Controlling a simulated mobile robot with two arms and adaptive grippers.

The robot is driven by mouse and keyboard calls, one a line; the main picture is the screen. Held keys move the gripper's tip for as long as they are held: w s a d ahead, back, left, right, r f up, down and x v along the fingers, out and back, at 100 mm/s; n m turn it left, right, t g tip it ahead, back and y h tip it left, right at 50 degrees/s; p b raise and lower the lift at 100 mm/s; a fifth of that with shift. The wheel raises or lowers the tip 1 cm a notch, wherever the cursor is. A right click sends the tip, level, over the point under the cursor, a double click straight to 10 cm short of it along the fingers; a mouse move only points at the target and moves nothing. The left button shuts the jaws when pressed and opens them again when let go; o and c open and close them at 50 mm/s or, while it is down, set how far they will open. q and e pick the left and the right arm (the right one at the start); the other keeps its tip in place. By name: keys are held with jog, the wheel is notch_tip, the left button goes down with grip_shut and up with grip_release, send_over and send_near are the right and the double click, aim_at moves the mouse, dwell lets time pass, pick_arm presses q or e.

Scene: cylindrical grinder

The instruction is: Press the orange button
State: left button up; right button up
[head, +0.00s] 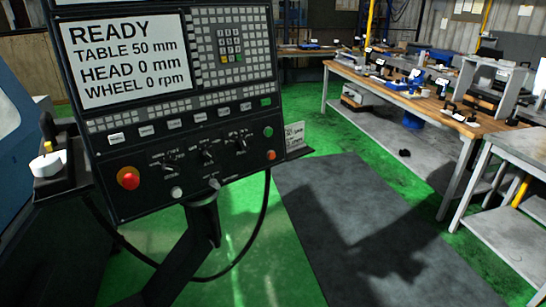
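The control panel (210,184) of the grinder fills the left half of the head view, tilted slightly. A small round orange button (271,155) sits near its lower right corner. A green button (268,132) is just above it. A larger red mushroom button (128,179) is at the panel's lower left. The panel's screen (125,60) reads READY, TABLE 50 mm, HEAD 0 mm, WHEEL 0 rpm. Neither of my grippers is in view, and nothing covers the orange button.
The panel stands on a dark arm with a hanging black cable (262,225). A dark mat (350,225) lies on the green floor to the right. A wooden-topped workbench (345,70) with tools and a metal table (510,215) stand further right. The mat area is clear.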

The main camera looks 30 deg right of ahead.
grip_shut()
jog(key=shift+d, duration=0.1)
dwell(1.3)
